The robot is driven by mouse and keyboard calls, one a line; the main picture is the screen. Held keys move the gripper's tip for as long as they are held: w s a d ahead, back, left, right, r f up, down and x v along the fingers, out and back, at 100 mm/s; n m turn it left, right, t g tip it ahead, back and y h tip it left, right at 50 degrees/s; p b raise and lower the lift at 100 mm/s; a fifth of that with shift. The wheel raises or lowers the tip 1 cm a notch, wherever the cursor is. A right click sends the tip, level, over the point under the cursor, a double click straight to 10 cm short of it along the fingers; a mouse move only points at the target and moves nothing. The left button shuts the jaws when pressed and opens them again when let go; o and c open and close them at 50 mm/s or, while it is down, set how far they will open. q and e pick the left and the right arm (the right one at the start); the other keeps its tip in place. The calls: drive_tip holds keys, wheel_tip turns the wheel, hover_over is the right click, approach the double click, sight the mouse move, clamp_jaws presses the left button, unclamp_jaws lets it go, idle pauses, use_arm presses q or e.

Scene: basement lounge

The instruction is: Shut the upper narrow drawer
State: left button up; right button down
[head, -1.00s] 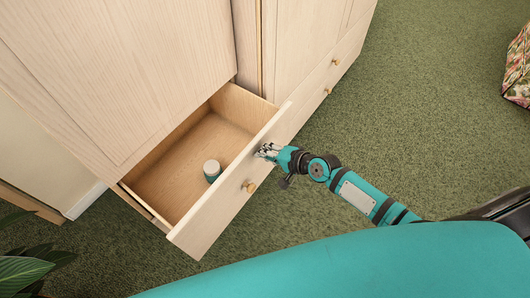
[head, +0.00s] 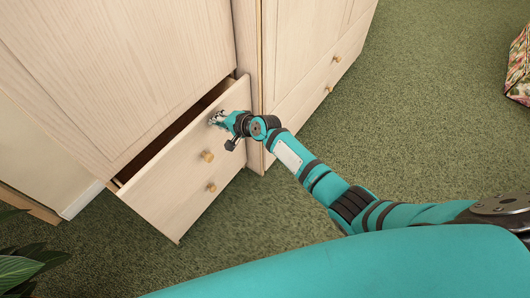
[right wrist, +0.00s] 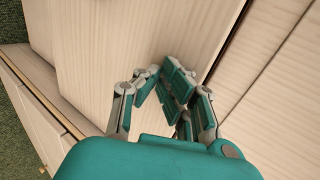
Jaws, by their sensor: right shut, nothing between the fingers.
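The upper narrow drawer (head: 165,168) is pale wood with a round brass knob (head: 208,155). It stands slightly out from the cabinet, with a narrow dark gap along its top edge. The inside is too dark and covered to see into. My right gripper (head: 216,118) is shut and empty, its fingers against or very close to the drawer front near its upper right end. In the right wrist view the closed fingers (right wrist: 172,85) are in front of pale wood panels. My left gripper is not in view.
Below is another drawer front with a knob (head: 211,187). The tall cabinet door (head: 110,70) rises above the drawer. A neighbouring cabinet (head: 300,60) with its own drawers stands to the right. A plant (head: 25,268) is at lower left; green carpet (head: 430,110) is open at right.

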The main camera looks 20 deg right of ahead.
sight(211, 117)
drive_tip(key=w+a+b, duration=0.1)
drive_tip(key=w, duration=0.1)
drive_tip(key=w+a+b, duration=0.1)
drive_tip(key=shift+w+a+f, duration=0.2)
drive_tip(key=shift+w+a, duration=0.15)
drive_tip(key=shift+w+a+r, duration=0.1)
drive_tip(key=shift+w+a, duration=0.25)
drive_tip(key=shift+w, duration=0.1)
drive_tip(key=shift+w+r+b, duration=0.15)
drive_tip(key=shift+b, duration=0.15)
